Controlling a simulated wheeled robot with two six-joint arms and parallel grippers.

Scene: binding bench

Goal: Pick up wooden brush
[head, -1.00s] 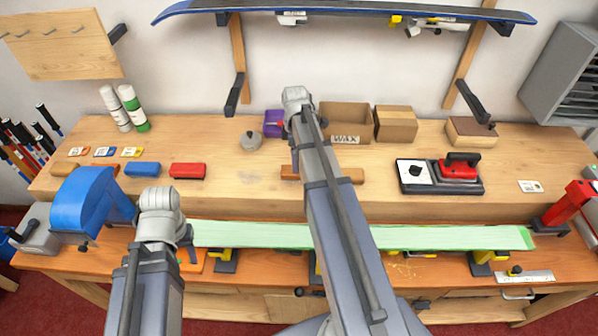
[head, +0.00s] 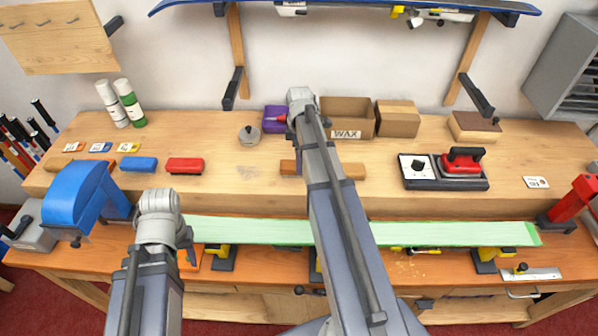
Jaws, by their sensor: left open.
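A long brown wooden bar (head: 346,170), which looks like the wooden brush, lies on the raised bench shelf in the middle. My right arm crosses in front of it and hides part of it; its bristles cannot be made out. My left gripper (head: 187,241) is open at lower left, largely hidden behind its own wrist, near the left end of the green ski base and apart from the bar. My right gripper (head: 292,131) is mostly hidden by its own wrist, over the shelf near the bar's left end; its jaws cannot be made out.
A pale green ski base (head: 450,234) runs along the front bench. Red and blue wax bars (head: 185,165) lie left on the shelf. A wax box (head: 346,116) stands behind, with a red iron (head: 462,163) on the right.

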